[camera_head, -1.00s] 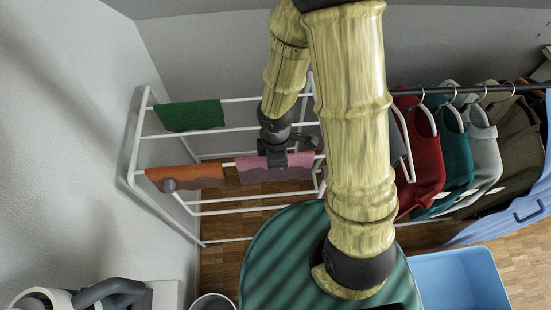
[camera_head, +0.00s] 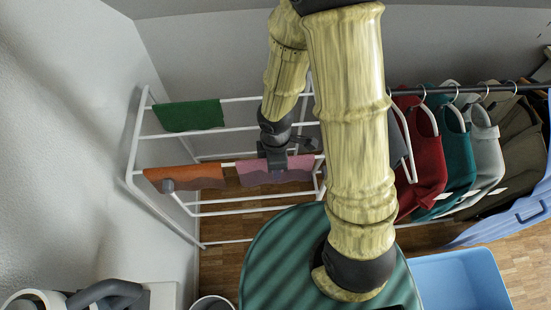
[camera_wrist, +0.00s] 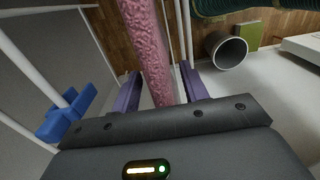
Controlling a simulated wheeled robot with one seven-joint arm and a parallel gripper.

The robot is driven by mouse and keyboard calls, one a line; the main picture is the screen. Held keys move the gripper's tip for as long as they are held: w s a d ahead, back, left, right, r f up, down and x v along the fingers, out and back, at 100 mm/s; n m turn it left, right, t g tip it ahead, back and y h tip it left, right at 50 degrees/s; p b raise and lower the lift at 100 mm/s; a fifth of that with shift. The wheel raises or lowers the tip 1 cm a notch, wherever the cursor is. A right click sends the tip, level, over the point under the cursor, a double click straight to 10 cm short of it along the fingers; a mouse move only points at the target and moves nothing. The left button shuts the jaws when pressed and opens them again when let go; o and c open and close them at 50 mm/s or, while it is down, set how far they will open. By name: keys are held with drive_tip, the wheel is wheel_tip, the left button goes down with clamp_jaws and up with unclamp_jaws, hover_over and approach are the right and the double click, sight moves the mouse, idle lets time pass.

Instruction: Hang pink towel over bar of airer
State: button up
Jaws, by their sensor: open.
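The pink towel (camera_head: 290,174) hangs over the front bar of the white airer (camera_head: 137,147), to the right of an orange cloth. My gripper (camera_head: 277,165) is at the towel's upper edge, at the bar. In the wrist view, the towel (camera_wrist: 157,60) runs as a narrow pink strip between my two purple fingers (camera_wrist: 161,85). The fingers are open, with a gap visible on each side of the towel. My arm hides part of the airer's right side.
An orange cloth (camera_head: 184,177) and a green cloth (camera_head: 189,116) hang on other parts of the airer. Clothes on hangers (camera_head: 420,157) are at the right, above a blue tub (camera_head: 455,280). A round green striped surface (camera_head: 276,262) stands in front. A wall is close at the left.

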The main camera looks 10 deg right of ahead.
wheel_tip(320, 180, up, 18)
drive_tip(key=p, duration=0.7)
drive_tip(key=shift+f, duration=0.25)
drive_tip(key=d+r+m+t, duration=0.2)
drive_tip(key=d+r+m, duration=0.2)
drive_tip(key=d+m, duration=0.5)
drive_tip(key=m, duration=0.8)
drive_tip(key=shift+d+m+t, duration=0.3)
drive_tip(key=shift+d, duration=0.1)
drive_tip(key=shift+w, duration=0.15)
